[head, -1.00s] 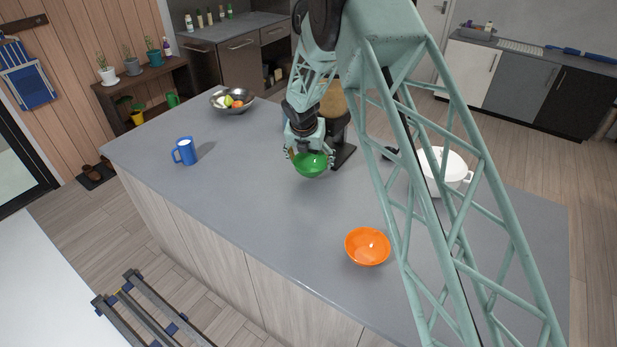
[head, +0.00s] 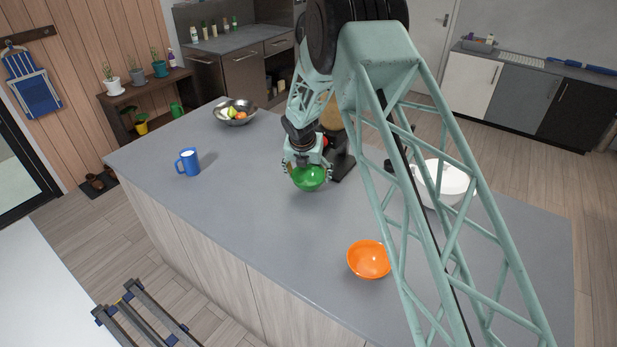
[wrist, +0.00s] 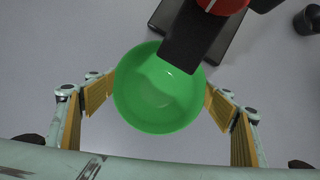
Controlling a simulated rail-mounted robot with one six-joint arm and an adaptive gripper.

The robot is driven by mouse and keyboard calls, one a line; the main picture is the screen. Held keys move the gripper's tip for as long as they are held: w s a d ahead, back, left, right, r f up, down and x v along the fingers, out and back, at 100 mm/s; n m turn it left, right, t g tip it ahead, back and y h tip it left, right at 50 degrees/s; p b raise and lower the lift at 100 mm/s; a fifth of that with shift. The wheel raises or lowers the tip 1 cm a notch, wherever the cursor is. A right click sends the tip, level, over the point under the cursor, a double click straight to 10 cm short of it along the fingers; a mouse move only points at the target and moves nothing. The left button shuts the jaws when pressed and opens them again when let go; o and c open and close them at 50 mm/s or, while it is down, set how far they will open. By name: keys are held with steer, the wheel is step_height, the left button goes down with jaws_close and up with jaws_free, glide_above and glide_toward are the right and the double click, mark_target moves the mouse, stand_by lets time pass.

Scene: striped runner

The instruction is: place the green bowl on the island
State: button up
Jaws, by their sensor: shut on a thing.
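The green bowl (head: 309,179) is upright in my gripper (head: 308,172), over the middle of the grey island top (head: 250,205). In the wrist view the green bowl (wrist: 155,105) is empty, with yellow finger pads (wrist: 158,105) against its left and right sides. My gripper is shut on it. I cannot tell whether the bowl's base touches the island or hangs just above it. A dark appliance partly covers the bowl's upper right rim in the wrist view.
A dark appliance (head: 342,165) stands right behind the bowl. An orange bowl (head: 369,259) is at the front, a blue mug (head: 188,161) at the left, a fruit bowl (head: 235,112) at the back left, and a white pot (head: 452,184) at the right. The island's left-middle is clear.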

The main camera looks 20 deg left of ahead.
steer(key=shift+f, duration=0.75)
steer(key=shift+f, duration=0.1)
steer(key=o, duration=1)
steer(key=shift+r, duration=0.2)
steer(key=v, duration=1.1)
steer(key=shift+s+r+b, duration=0.25)
steer(key=shift+r+b, duration=0.05)
stand_by(0.4)
